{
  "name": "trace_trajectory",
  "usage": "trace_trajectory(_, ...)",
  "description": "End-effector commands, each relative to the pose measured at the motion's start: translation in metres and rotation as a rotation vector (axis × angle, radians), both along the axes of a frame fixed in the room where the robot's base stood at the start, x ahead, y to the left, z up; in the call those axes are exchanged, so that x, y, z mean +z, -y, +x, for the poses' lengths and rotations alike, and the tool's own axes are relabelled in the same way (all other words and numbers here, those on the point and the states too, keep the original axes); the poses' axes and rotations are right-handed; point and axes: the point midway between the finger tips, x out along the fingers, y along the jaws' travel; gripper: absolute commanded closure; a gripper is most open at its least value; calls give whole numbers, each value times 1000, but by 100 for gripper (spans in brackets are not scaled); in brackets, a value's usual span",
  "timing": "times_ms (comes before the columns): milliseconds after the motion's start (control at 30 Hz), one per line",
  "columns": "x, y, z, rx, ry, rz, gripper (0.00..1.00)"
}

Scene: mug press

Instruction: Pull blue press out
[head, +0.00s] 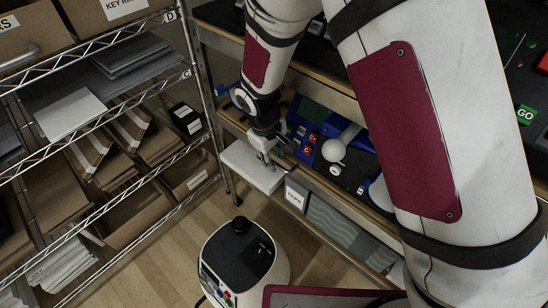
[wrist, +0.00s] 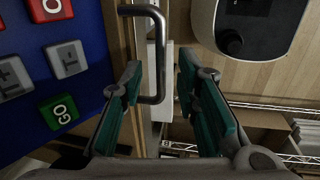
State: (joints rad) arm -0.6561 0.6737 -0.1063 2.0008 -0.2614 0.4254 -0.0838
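The blue press (head: 305,125) sits on the wooden shelf in the head view, partly hidden by my arm. Its blue panel also shows at the left of the wrist view (wrist: 25,50), with a green GO button, a red button and grey T+ and T- buttons. A dark metal handle (wrist: 158,55) stands out beside the panel. My gripper (wrist: 158,72) is open, and the handle's bar lies between its fingertips with gaps on both sides. In the head view my gripper (head: 267,160) is low in front of the press, above a white slab (head: 252,168).
A wire shelf rack (head: 115,135) with cardboard bins stands at the left. A labelled bin (head: 296,196) sits below. My rounded white base is on the wood floor (head: 150,275), which is otherwise clear.

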Motion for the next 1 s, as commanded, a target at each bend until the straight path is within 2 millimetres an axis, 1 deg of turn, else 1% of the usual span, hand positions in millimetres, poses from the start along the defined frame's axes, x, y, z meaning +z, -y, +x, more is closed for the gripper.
trace_trajectory(33,-4,1,1,0,-1,-1,71)
trace_trajectory(133,-9,1,1,0,0,0,71)
trace_trajectory(400,-9,1,2,0,1,0,71)
trace_trajectory(433,-9,1,2,0,1,1,73)
trace_trajectory(533,-9,1,2,0,1,1,96)
trace_trajectory(567,-9,1,2,0,1,1,100)
trace_trajectory(867,-9,0,1,0,0,0,100)
trace_trajectory(1000,-9,-5,-6,3,-1,0,100)
